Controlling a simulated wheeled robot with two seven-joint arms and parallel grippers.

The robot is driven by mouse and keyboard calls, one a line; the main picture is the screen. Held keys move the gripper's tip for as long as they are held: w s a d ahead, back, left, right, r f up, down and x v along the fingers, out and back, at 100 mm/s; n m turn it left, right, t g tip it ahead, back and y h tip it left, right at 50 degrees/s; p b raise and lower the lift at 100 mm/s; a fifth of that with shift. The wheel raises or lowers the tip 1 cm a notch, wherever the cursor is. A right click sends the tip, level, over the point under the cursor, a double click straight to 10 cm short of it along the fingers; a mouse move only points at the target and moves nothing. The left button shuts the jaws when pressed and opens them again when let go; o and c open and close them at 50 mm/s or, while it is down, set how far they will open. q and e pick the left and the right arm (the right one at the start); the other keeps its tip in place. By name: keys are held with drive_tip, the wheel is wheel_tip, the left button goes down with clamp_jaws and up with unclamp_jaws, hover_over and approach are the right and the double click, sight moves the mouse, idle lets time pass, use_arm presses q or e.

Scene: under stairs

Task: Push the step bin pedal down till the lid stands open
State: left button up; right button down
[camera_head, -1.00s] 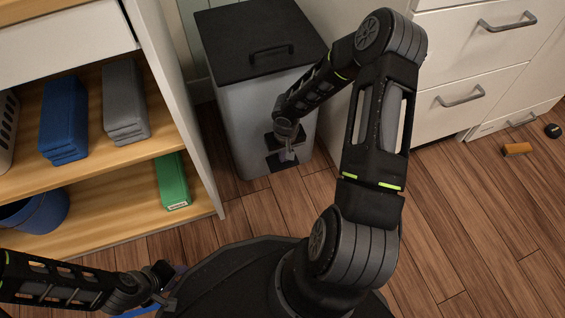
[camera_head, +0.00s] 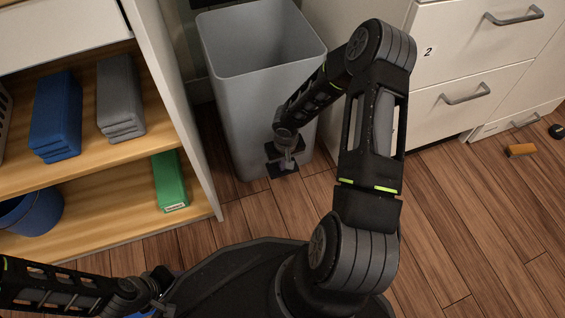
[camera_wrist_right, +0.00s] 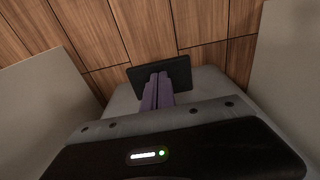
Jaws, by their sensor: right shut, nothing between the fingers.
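The grey step bin (camera_head: 240,115) stands between the shelf unit and the white drawers in the head view. Its top is open, and I look down into its empty-looking inside; the lid is not in sight. The black pedal (camera_head: 285,171) sticks out at the bin's foot, and it also shows in the right wrist view (camera_wrist_right: 176,75). My right gripper (camera_head: 287,160) is shut and empty, with its fingertips (camera_wrist_right: 158,82) over the pedal and seemingly touching it. My left gripper (camera_head: 163,288) is at the lower left, far from the bin; its jaws are too small to read.
A shelf unit (camera_head: 206,180) with blue, grey and green stacks stands close on the bin's left. White drawers (camera_head: 450,75) stand on its right. A small orange object (camera_head: 521,150) and a black one (camera_head: 556,131) lie on the floor at right. The floor in front is mostly clear.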

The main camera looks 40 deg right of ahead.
drive_tip(key=shift+f, duration=0.35)
drive_tip(key=s, duration=0.2)
drive_tip(key=s+a+r, duration=0.1)
wheel_tip(320, 180, up, 8)
drive_tip(key=p, duration=0.4)
drive_tip(key=shift+s, duration=0.35)
drive_tip(key=shift+a, duration=0.1)
idle(0.4)
